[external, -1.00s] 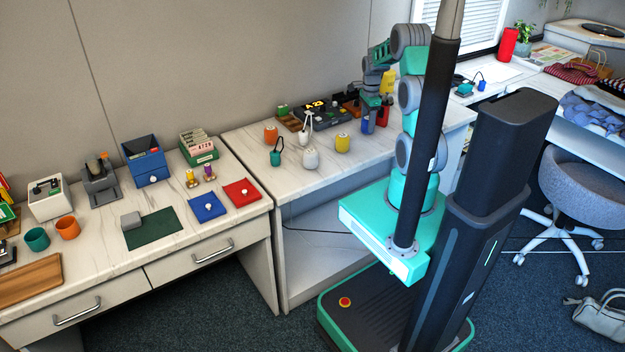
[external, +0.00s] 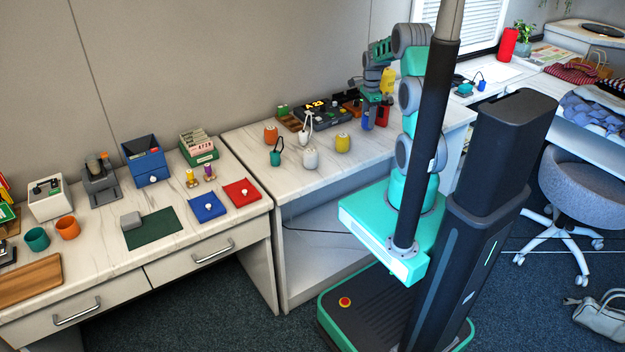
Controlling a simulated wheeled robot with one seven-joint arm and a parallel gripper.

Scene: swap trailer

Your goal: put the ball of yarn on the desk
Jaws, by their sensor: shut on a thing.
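My gripper (external: 374,98) is over the back right of the middle table, beside the wall, and partly hidden by my own arm. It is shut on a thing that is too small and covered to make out. A blue object (external: 367,119) and a red object (external: 382,117) show just below the gripper; whether either touches it, I cannot tell. I cannot pick out the ball of yarn for certain. The desk on the left (external: 100,262) has a pale marble-like top and drawers.
The left desk holds a green mat (external: 155,230), blue (external: 207,208) and red (external: 242,191) squares, cups and boxes.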

